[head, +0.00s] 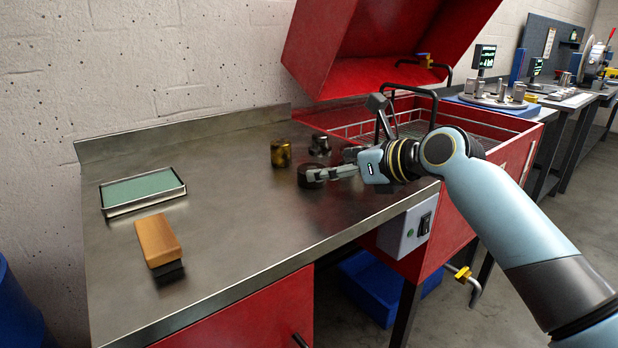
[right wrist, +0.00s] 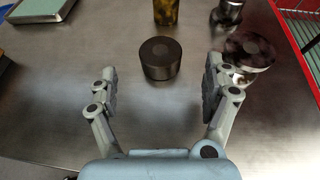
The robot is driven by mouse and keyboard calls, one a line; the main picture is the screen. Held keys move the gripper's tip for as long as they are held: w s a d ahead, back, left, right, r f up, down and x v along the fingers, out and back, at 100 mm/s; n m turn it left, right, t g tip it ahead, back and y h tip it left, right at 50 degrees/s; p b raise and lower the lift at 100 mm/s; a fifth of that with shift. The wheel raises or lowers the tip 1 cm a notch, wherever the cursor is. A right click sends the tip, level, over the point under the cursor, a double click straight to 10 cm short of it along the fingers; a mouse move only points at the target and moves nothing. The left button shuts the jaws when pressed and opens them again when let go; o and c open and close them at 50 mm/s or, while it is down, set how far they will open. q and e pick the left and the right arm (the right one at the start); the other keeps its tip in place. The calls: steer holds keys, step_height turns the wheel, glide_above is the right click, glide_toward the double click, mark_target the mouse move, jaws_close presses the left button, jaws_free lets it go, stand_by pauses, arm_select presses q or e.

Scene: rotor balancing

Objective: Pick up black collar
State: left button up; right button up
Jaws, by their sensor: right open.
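The black collar (head: 308,177) stands upright on the steel bench, near its right part. In the right wrist view the dark round collar (right wrist: 160,60) lies just ahead of the fingertips, roughly midway between them. My right gripper (head: 335,165) is open and low over the bench, reaching in from the right. The right wrist view shows its two fingers (right wrist: 161,85) spread wide with nothing between them. In the head view a fingertip overlaps part of the collar; I cannot tell whether they touch. My left gripper is out of view.
A brass cylinder (head: 281,153) stands behind the collar, with a steel part (head: 320,145) beside it. A mottled disc (right wrist: 250,50) is close to the right finger. A brush (head: 157,240) and a green-topped tray (head: 143,188) lie left. The open red washer (head: 490,145) stands right.

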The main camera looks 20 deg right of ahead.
mark_target(313, 168)
steer(key=shift+w+a+f, duration=0.2)
steer(key=shift+w+a, duration=0.05)
steer(key=shift+w, duration=0.15)
steer(key=b+x, duration=0.1)
steer(key=x, duration=0.3)
steer(key=shift+w+f, duration=0.2)
steer(key=shift+f, duration=0.05)
steer(key=shift+w+a+f+b, duration=0.1)
steer(key=shift+w+a+b, duration=0.05)
steer(key=shift+w+b, duration=0.2)
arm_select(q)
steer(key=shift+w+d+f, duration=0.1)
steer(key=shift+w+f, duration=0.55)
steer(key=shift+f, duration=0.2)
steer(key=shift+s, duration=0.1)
arm_select(e)
steer(key=shift+s, duration=0.1)
steer(key=shift+c, duration=0.2)
steer(key=c, duration=1.6)
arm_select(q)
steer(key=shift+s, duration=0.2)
arm_select(e)
jaws_close()
